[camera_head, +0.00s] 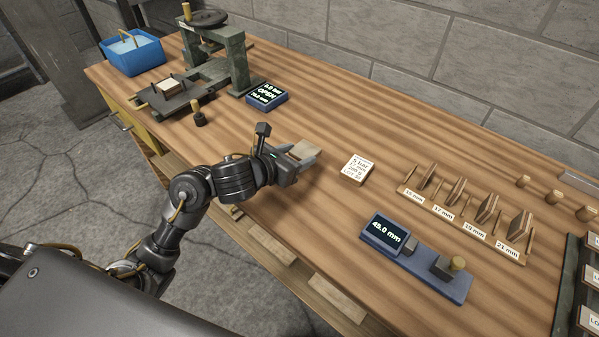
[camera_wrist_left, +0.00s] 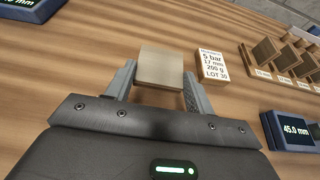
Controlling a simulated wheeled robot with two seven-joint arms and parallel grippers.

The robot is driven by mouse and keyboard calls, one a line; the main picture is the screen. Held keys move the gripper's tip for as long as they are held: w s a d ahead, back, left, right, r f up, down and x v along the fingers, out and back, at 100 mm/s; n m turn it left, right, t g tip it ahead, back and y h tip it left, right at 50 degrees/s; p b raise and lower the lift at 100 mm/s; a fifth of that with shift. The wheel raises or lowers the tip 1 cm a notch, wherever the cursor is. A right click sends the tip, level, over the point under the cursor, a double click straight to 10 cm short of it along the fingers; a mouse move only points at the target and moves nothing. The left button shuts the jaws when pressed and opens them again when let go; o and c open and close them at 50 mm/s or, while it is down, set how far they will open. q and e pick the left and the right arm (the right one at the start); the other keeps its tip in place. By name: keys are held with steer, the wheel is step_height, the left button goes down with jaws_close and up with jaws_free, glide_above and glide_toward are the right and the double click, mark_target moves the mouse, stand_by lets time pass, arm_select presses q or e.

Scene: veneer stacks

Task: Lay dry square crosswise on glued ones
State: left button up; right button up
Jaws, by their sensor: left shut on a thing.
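My left gripper (camera_head: 308,155) is shut on a pale square of veneer (camera_head: 304,148), above the middle of the bench. In the left wrist view the square (camera_wrist_left: 160,66) sits between the two fingers, its flat face toward the camera. A small light stack (camera_head: 170,86) lies on the plate of the dark press (camera_head: 215,68) at the back left; I cannot tell from here whether it is glued or how its grain runs. My right gripper is in neither view.
A blue tub (camera_head: 133,58) stands left of the press. The press display (camera_head: 267,95) reads OPEN. A white label block (camera_head: 357,169) lies right of my gripper. A rack of thickness blocks (camera_head: 462,225) and a gauge reading 45.0 mm (camera_head: 416,259) stand on the right.

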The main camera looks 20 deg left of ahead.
arm_select(q)
steer(key=shift+w+d+f, duration=0.1)
steer(key=shift+w+f, duration=0.2)
steer(key=shift+f, duration=0.1)
steer(key=shift+w+d, duration=0.1)
steer(key=shift+w+f+b, duration=0.15)
steer(key=shift+f+b, duration=0.2)
steer(key=shift+f, duration=0.05)
step_height(320, 180, down, 3)
steer(key=shift+w+r+b, duration=0.1)
steer(key=shift+b, duration=0.25)
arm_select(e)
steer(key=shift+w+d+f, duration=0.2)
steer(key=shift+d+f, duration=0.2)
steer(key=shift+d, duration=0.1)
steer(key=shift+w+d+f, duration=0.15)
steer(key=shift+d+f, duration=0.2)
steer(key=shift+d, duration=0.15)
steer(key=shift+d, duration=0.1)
